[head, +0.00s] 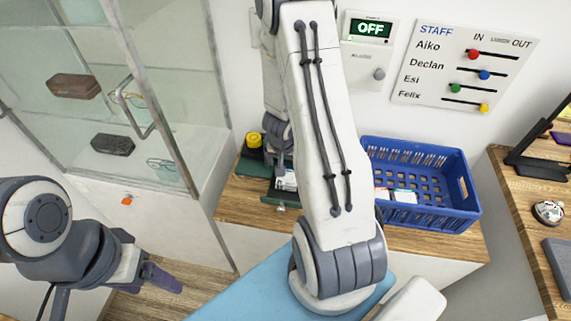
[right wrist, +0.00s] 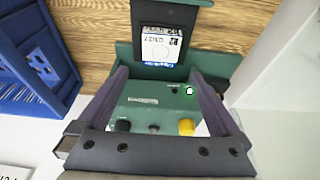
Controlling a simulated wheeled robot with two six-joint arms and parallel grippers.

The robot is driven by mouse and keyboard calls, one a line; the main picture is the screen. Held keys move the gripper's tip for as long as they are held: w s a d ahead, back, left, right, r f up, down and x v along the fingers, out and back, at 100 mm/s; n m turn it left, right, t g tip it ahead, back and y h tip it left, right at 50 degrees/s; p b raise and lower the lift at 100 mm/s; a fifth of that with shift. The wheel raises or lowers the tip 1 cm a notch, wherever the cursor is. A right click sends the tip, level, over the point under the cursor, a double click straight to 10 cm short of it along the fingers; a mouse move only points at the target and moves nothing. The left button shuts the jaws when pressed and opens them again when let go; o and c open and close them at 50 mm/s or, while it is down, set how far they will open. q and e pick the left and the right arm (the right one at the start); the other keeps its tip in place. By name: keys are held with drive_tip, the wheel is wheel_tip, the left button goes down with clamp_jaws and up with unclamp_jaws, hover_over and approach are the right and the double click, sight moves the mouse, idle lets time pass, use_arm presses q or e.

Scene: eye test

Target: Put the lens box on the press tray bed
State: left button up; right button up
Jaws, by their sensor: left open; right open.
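The green press (right wrist: 155,97) stands on the wooden counter; its tray bed (right wrist: 218,64) shows in the right wrist view. A white labelled box (right wrist: 160,45), which looks like the lens box, lies at the tray bed within a dark surround. In the head view the box (head: 287,181) is partly hidden by my right arm. My right gripper (right wrist: 160,76) is open above the press, its fingertips either side of the near end of the box; I cannot tell whether they touch it. My left gripper (head: 163,279) is at lower left, away from the press, and holds nothing visible.
A blue crate (head: 457,212) with white boxes (head: 397,195) stands right of the press. A glass cabinet (head: 190,150) with spectacle cases is at left. A wall panel (head: 368,28) reads OFF beside a staff board (head: 462,65).

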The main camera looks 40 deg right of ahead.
drive_tip(key=shift+r, duration=0.3)
drive_tip(key=w+a+r+n+y, duration=0.15)
drive_tip(key=a+r+n, duration=0.3)
drive_tip(key=a, duration=0.65)
drive_tip(key=a+r+n+y, duration=0.3)
drive_tip(key=a+r, duration=0.3)
drive_tip(key=a, duration=0.4)
drive_tip(key=s+a+r+n, duration=0.3)
drive_tip(key=s, duration=0.3)
drive_tip(key=s+a+r+n+g, duration=0.1)
drive_tip(key=s+a+r+n, duration=0.2)
drive_tip(key=s, duration=0.4)
drive_tip(key=s+a+r+n+g, duration=0.1)
drive_tip(key=s+a+r+n, duration=0.2)
drive_tip(key=s, duration=0.4)
drive_tip(key=shift+s+a+r+n+h, duration=0.25)
drive_tip(key=shift+a+n+h, duration=0.15)
drive_tip(key=shift+a, duration=0.3)
